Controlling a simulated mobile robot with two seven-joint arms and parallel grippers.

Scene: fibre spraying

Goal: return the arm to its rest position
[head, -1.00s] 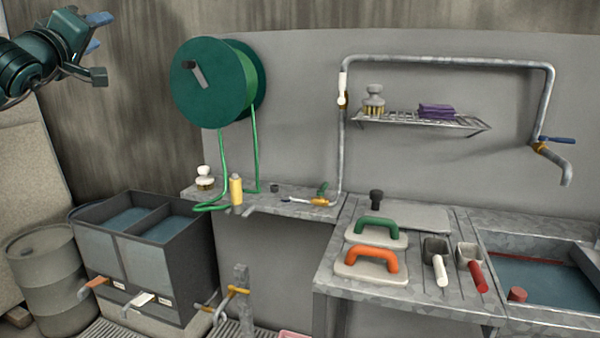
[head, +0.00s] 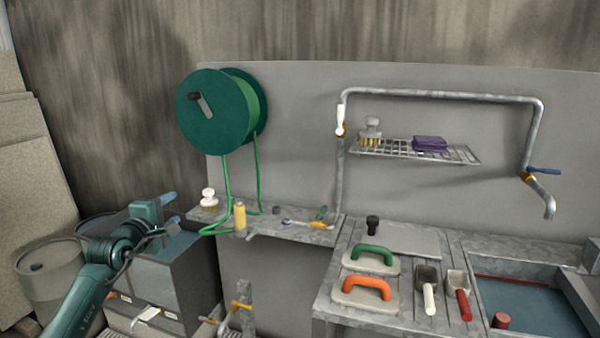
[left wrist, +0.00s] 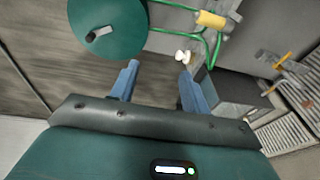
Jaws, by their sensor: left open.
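My left gripper (head: 170,214) is in the lower left of the head view, in front of the dark tank with water compartments. Its two blue fingers are apart and hold nothing. In the left wrist view the open left gripper (left wrist: 156,80) shows with a clear gap between its fingers. A white-knobbed brush (left wrist: 184,57) appears beyond the fingertips there, apart from them. My right gripper is not in view.
The dark tank (head: 190,290) and a grey barrel (head: 50,275) stand near my left arm. A green hose reel (head: 215,110) hangs on the wall above a narrow shelf. A workbench (head: 400,318) with trowels and scoops is at the right.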

